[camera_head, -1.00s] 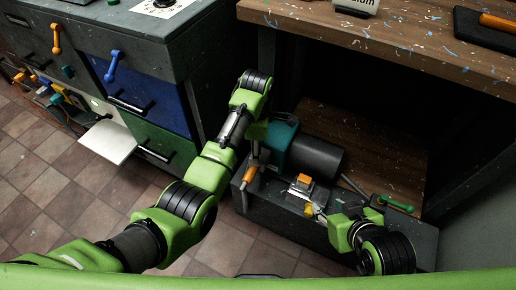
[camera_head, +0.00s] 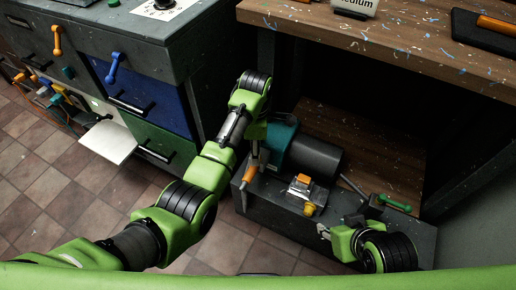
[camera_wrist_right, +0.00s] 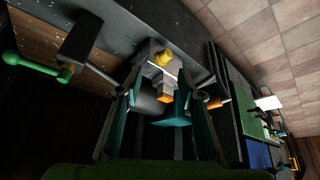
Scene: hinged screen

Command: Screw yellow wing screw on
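The yellow wing screw (camera_head: 309,209) is at the near end of a small grey metal fixture (camera_head: 299,192) on the dark workbench ledge. An orange part (camera_head: 303,179) sits at the fixture's far end. In the right wrist view, the yellow screw (camera_wrist_right: 163,57) and the fixture show beyond my fingers. My right gripper (camera_head: 324,230) is just in front of the screw, apart from it. Its two fingers (camera_wrist_right: 158,88) are spread with nothing between them. My left gripper (camera_head: 257,152) points down beside the teal machine; its fingertips are unclear.
A teal machine (camera_head: 279,143) with a dark cylinder (camera_head: 316,156) stands behind the fixture. An orange handle (camera_head: 249,175) is at its left. A green-handled lever (camera_head: 395,203) lies to the right. A wooden worktop (camera_head: 400,35) overhangs behind. Drawers stand at left.

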